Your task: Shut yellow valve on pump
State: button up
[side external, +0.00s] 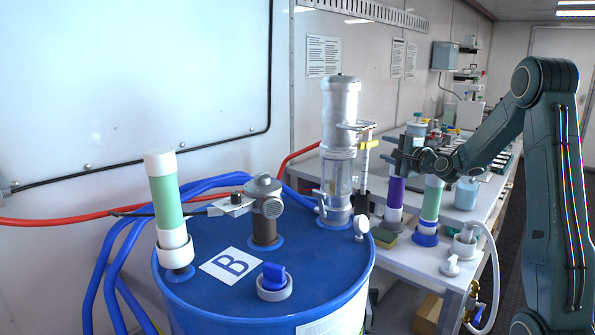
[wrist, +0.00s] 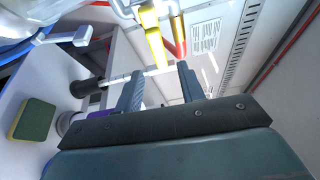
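The pump (side external: 340,105) is a tall white and clear cylinder standing on the blue drum. A small yellow valve handle (side external: 368,144) sits on the fittings at its right side. In the wrist view, a yellow handle (wrist: 155,42) shows at the top, beyond the fingertips. My gripper (side external: 394,152) is to the right of the yellow handle at about its height, apart from it. In the wrist view, the two fingers (wrist: 160,72) are spread with nothing held between them. A thin pale rod shows behind the fingers.
The blue drum (side external: 325,282) also carries a green-and-white cylinder (side external: 166,200), a grey fitting (side external: 264,200) and a blue knob (side external: 274,278). A purple cylinder (side external: 395,195) stands on the bench below my gripper. A green-and-yellow sponge (wrist: 34,119) lies nearby.

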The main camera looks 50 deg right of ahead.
aim_at(374, 144)
jog(key=shift+x, duration=2.9)
grip_shut()
